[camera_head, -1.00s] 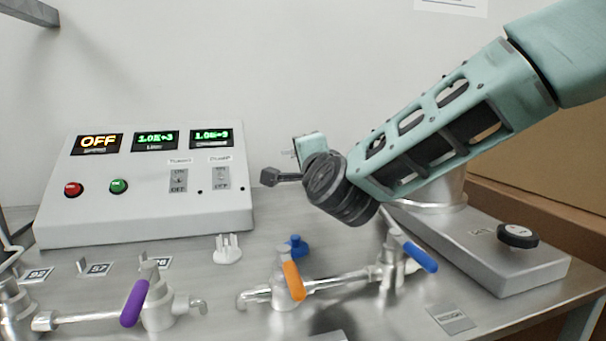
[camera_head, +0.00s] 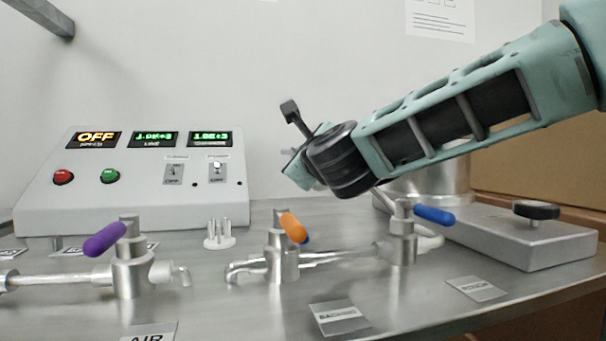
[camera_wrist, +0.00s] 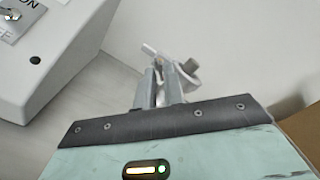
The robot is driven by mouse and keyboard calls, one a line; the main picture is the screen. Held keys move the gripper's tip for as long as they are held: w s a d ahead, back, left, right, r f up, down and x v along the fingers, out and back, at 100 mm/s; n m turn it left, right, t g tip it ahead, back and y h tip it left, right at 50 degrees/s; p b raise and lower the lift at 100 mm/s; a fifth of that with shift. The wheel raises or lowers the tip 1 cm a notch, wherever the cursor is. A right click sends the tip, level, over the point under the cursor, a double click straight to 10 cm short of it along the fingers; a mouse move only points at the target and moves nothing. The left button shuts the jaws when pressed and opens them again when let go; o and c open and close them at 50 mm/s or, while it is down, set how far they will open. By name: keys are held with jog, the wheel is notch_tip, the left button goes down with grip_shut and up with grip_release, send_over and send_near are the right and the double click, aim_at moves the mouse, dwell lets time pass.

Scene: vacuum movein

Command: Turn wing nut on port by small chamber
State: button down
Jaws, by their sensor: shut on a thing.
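My gripper (camera_wrist: 160,82) shows in the wrist view with its two grey fingers close together on a small metal fitting. The fitting looks like the wing nut (camera_wrist: 188,68); a pale lever-like end sticks out to the upper left, and the fingers hide part of it. In the head view my own arm link and wrist cover the fingertips and the port. The small chamber (camera_head: 440,186), a silver cylinder, stands behind my arm at the right, on a grey base with a black knob (camera_head: 536,210).
A control box (camera_head: 140,212) with lit displays stands at the left. Valves with purple (camera_head: 105,239), orange (camera_head: 293,227) and blue (camera_head: 435,215) handles stand along the front of the metal table (camera_head: 410,300). A small white pronged piece (camera_head: 219,236) is between them.

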jog(key=shift+a+f+m+b, duration=0.1)
jog(key=shift+f+m+b, duration=0.05)
jog(key=shift+m+b, duration=2.05)
jog(key=shift+f+m+b, duration=0.1)
jog(key=shift+m+b, duration=1.95)
jog(key=shift+m, duration=0.15)
jog(key=shift+r, duration=0.1)
jog(key=c, duration=1.8)
grip_release()
jog(key=shift+s, duration=0.15)
